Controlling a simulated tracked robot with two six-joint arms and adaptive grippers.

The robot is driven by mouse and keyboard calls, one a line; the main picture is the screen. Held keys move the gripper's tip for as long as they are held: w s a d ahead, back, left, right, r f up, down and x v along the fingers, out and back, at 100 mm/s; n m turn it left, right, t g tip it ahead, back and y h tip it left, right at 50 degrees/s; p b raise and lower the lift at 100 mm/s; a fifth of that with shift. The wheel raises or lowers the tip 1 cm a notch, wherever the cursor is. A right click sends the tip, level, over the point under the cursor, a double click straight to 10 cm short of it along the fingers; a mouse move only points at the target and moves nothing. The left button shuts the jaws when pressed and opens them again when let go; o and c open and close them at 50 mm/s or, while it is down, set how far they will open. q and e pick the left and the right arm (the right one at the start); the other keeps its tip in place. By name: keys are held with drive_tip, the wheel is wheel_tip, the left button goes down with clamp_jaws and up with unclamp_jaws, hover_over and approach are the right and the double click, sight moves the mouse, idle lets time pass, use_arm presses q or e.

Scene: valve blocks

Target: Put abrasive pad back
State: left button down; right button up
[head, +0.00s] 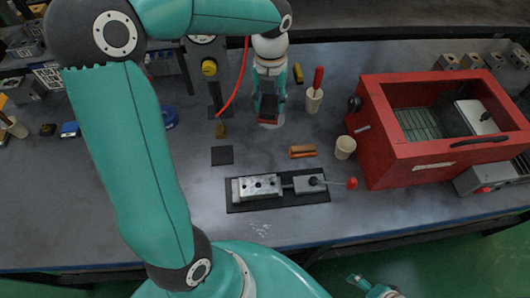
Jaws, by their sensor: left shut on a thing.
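My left gripper (268,104) reaches down over the back middle of the bench, shut on a dark pad (268,108) that looks like the abrasive pad. A bare dark square mat (222,155) lies to the front left of the gripper. A metal valve block (258,188) sits in a vise on a black mat (280,206) at the front. My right gripper (372,288) is at the bottom edge, partly cut off, its jaws unclear.
A cream cup with a red-handled tool (315,98) stands right of the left gripper. An empty-looking cup (345,147) and a brown brush (302,152) are nearer. A red cabinet (385,155) fills the right. The front left bench is clear.

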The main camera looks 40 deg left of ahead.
sight(266, 153)
use_arm(q)
drive_tip(key=shift+s+a+m, duration=0.25)
drive_tip(key=shift+m, duration=0.35)
wheel_tip(266, 153, down, 20)
drive_tip(key=shift+r, duration=0.25)
drive_tip(key=c, duration=0.6)
unclamp_jaws()
wheel_tip(266, 153, up, 12)
